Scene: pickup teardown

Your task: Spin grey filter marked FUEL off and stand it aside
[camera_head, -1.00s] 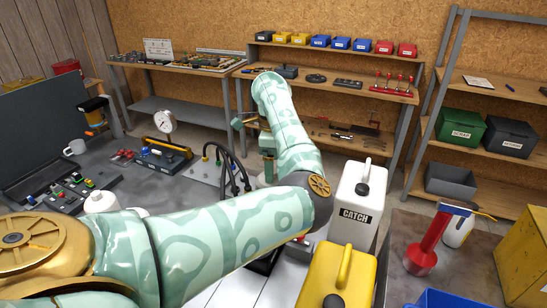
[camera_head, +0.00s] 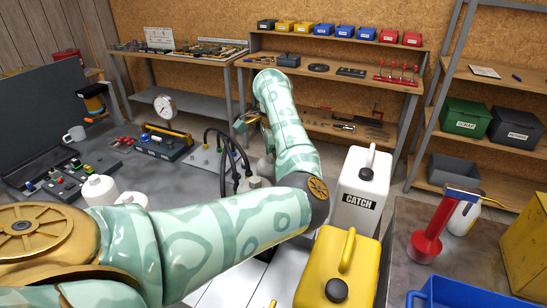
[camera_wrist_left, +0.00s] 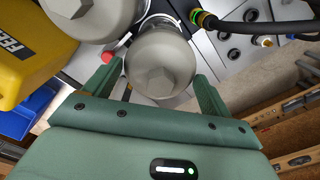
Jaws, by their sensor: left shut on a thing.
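In the left wrist view a grey filter (camera_wrist_left: 161,65) with a hexagonal end sits between the two green fingers of my left gripper (camera_wrist_left: 160,74), which is shut on it. A second, larger grey filter (camera_wrist_left: 92,14) of the same shape is right beside it at the upper left. No FUEL marking shows on either face, so I cannot tell from lettering which is which. In the head view my own left arm covers most of the work spot and the held filter is hard to make out. My right gripper is not in view.
A white CATCH jug (camera_head: 361,203) and a yellow jug (camera_head: 338,268) stand right of my elbow. Black hoses (camera_head: 226,155) rise close to the left hand. A gauge (camera_head: 164,106) and white bottles (camera_head: 98,190) are on the left. A blue tray (camera_head: 462,294) lies front right.

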